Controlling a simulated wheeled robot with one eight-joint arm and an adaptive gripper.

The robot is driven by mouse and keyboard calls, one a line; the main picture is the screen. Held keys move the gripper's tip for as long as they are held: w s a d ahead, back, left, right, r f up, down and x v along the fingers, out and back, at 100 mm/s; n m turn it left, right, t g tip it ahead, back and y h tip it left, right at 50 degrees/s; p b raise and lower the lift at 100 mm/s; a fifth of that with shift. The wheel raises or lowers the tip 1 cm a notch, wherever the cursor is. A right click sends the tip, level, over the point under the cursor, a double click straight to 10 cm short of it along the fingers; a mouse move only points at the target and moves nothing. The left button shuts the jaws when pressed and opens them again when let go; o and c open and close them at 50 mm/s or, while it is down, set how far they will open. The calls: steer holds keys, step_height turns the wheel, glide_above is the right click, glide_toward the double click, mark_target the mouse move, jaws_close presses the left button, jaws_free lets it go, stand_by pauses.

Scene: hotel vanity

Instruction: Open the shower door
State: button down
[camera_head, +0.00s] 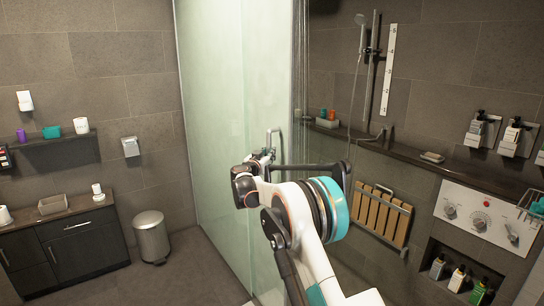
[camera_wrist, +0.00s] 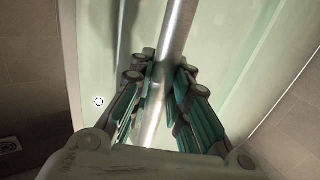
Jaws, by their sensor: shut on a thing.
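The shower door (camera_head: 222,150) is a tall, pale green frosted glass panel in the middle of the head view. Its metal handle (camera_head: 270,136) is a vertical bar, partly hidden behind my gripper (camera_head: 262,156). In the wrist view the handle (camera_wrist: 172,45) is a silver bar that runs between the two teal-padded fingers of my gripper (camera_wrist: 160,100). The fingers are closed around the bar. The frosted glass (camera_wrist: 235,45) lies behind it.
A dark vanity (camera_head: 75,250) and a grey bin (camera_head: 151,236) stand at the left. A wooden folding seat (camera_head: 378,217) and a control panel (camera_head: 480,220) are on the wall at the right. Bare floor lies left of the door.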

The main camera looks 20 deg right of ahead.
steer(key=shift+a, duration=0.25)
steer(key=c, duration=1.5)
jaws_free()
steer(key=shift+a+r, duration=0.15)
steer(key=v, duration=1.1)
steer(key=shift+s, duration=0.4)
